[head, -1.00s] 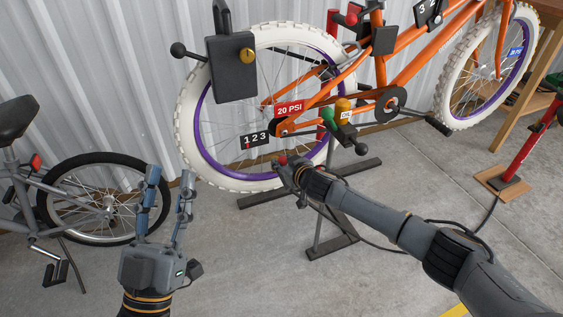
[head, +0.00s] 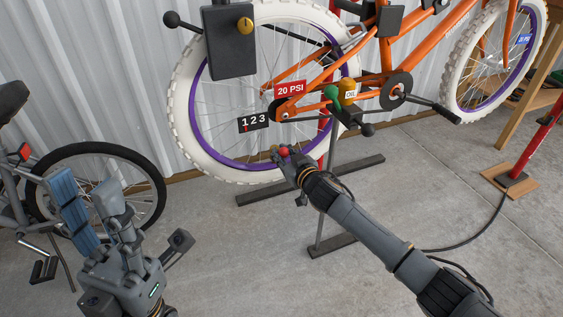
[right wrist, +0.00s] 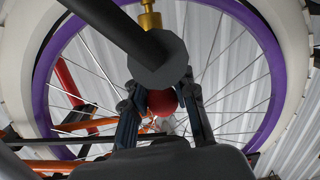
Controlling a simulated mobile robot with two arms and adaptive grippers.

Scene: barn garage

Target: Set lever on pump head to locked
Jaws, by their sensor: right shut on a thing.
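In the right wrist view, the pump head shows as a dark, round-ended cylinder (right wrist: 158,62) with a brass fitting (right wrist: 150,18) above it. A red ball knob (right wrist: 162,102), seemingly the lever's end, sits just below the cylinder. My right gripper (right wrist: 160,98) has its fingers on both sides of this knob. In the head view, the knob (head: 284,151) shows at the tip of my right gripper (head: 286,157), low in front of the rear wheel. The lever's shaft and locking position are hidden. My left gripper (head: 86,184) is open and empty at lower left.
The orange bike's white-tyred rear wheel (head: 188,122) stands close behind my right gripper. A dark stand foot (head: 345,172) lies below. A grey bike (head: 140,158) is at left. A red floor pump (head: 527,150) on a wooden base is at right.

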